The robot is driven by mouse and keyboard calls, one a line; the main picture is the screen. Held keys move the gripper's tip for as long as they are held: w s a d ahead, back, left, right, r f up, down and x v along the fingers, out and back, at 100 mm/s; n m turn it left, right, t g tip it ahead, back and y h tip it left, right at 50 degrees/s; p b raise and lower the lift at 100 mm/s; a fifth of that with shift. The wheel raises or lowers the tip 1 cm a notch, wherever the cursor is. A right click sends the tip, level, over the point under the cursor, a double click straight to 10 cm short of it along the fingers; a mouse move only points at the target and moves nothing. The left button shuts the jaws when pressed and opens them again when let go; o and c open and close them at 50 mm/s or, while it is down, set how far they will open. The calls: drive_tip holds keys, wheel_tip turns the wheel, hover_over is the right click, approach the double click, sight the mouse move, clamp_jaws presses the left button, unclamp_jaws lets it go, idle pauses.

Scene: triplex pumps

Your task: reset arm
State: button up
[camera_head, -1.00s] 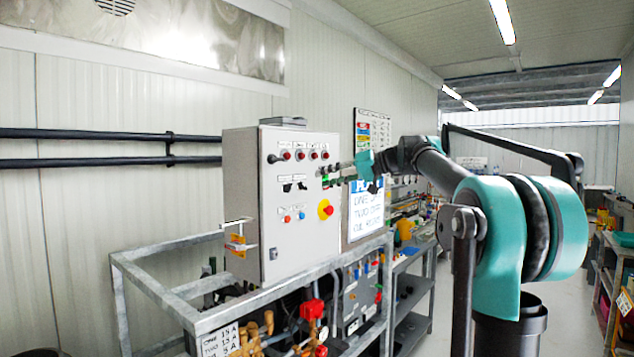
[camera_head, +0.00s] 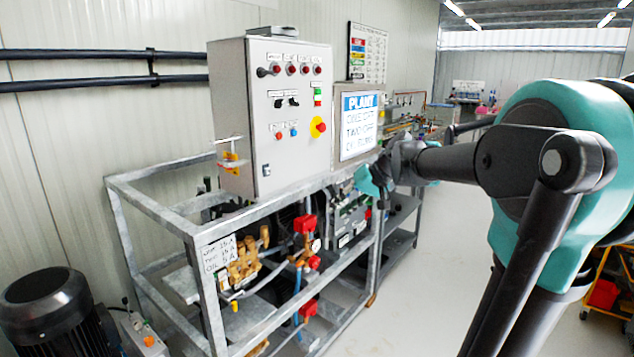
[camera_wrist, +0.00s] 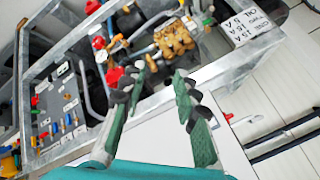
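My arm reaches in from the right in the head view, and my gripper (camera_head: 368,182) is at the right side of the pump frame, below the whiteboard. In the wrist view my gripper (camera_wrist: 158,84) shows two green-padded fingers spread apart with nothing between them. The grey control cabinet (camera_head: 290,110) stands on the frame to the left of my gripper, with red, green, black and blue controls and a yellow-and-red stop knob (camera_head: 318,127). My gripper is apart from the cabinet's front.
The metal pump frame (camera_head: 215,295) holds brass pump parts (camera_head: 245,262) and red valves (camera_head: 305,224). A whiteboard (camera_head: 360,125) with writing is beside the cabinet. A black motor (camera_head: 48,300) stands at bottom left. The floor (camera_head: 410,290) right of the frame is clear.

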drive_tip(key=s+d+f+m+h, duration=0.1)
drive_tip(key=s+d+f+h, duration=0.2)
drive_tip(key=s+d+f, duration=0.3)
drive_tip(key=s+d+f+m+h, duration=0.1)
drive_tip(key=s+d+f+h, duration=0.3)
drive_tip(key=s+f, duration=1.2)
wheel_tip(320, 180, down, 4)
drive_tip(key=shift+s+d+r, duration=0.15)
drive_tip(key=shift+s+d, duration=0.1)
drive_tip(key=shift+d, duration=1)
clamp_jaws()
